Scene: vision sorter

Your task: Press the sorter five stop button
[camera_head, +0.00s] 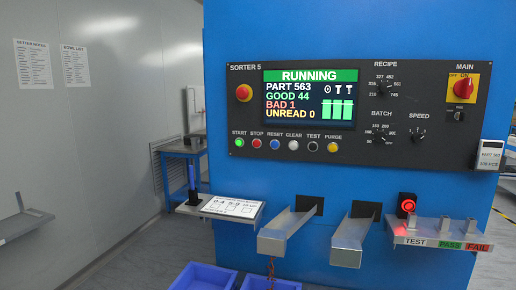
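The blue sorter machine (350,30) stands in front of me with a black control panel labelled SORTER 5 (215,100). The stop button (257,144) is a small red button under the label STOP, between the green start button (239,142) and the blue reset button (275,144). A larger red mushroom button (243,93) sits above the row. The screen (310,97) reads RUNNING, part 563, good 44, bad 1, unread 0. My gripper is not in view.
Two metal chutes (284,232) stick out below the panel, with blue bins (204,276) on the floor. A labelled shelf (437,240) and a lit red light (407,205) are at right. A small tray with a card (232,207) juts out at left.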

